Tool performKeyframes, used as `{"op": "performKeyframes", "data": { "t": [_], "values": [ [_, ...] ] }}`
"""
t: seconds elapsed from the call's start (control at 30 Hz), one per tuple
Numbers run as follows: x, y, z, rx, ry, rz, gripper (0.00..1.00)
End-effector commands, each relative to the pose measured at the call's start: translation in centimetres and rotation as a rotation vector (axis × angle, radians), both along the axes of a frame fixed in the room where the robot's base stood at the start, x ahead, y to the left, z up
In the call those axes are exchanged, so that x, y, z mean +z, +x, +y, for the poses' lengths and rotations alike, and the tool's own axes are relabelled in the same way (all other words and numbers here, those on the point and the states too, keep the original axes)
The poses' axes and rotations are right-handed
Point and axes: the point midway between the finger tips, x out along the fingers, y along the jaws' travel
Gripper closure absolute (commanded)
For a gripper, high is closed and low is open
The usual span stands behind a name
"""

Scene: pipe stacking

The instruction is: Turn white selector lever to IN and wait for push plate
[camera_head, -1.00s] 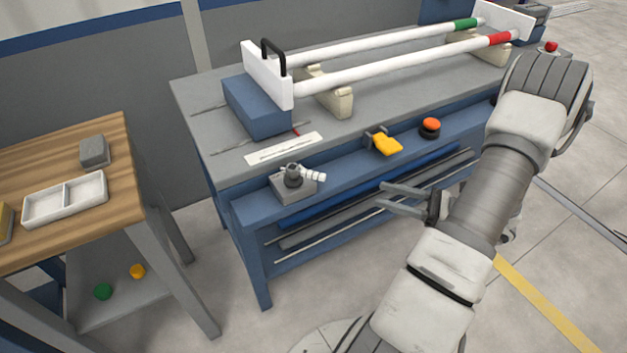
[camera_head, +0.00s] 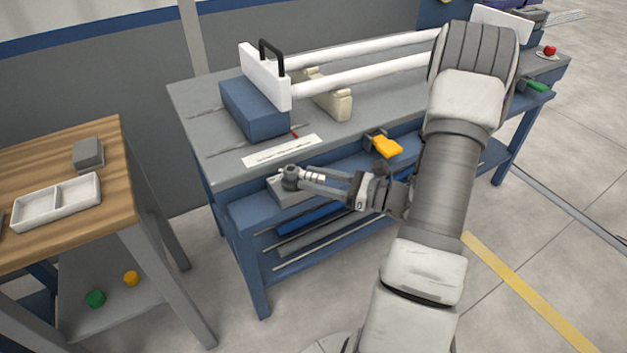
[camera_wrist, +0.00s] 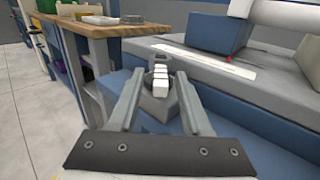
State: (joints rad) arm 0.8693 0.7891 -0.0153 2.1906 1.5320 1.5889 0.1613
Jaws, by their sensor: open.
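The white ribbed selector lever (camera_head: 314,175) sticks out from a dark round hub (camera_head: 291,176) on a grey block at the bench's front ledge. It points right in the head view and toward me in the wrist view (camera_wrist: 160,80). My gripper (camera_head: 306,180) is open, with its fingers reaching to the lever. In the wrist view my gripper (camera_wrist: 157,88) has one finger on each side of the lever; I cannot tell if either touches it. The white push plate (camera_head: 262,78) with a black handle stands upright at the blue block, at the left ends of the pipes.
Two white pipes (camera_head: 365,75) lie across a cream support (camera_head: 330,98). A yellow lever (camera_head: 386,147) sits right of my gripper on the ledge. Bars lie on the shelf below. A wooden table (camera_head: 112,205) with a white tray (camera_head: 56,203) stands at left.

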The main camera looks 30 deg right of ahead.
Motion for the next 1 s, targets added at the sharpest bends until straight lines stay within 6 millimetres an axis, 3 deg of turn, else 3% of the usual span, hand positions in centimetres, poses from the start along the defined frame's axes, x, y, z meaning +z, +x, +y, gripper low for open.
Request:
{"op": "performKeyframes", "data": {
  "t": [0.33, 0.6, 1.0],
  "values": [
    [0.04, 0.33, 0.31, 0.0, 0.0, 0.0, 0.51],
    [0.03, 0.31, 0.29, 0.0, -0.001, -0.001, 1.0],
    [0.02, 0.3, 0.28, 0.0, -0.001, -0.001, 1.0]
  ]
}}
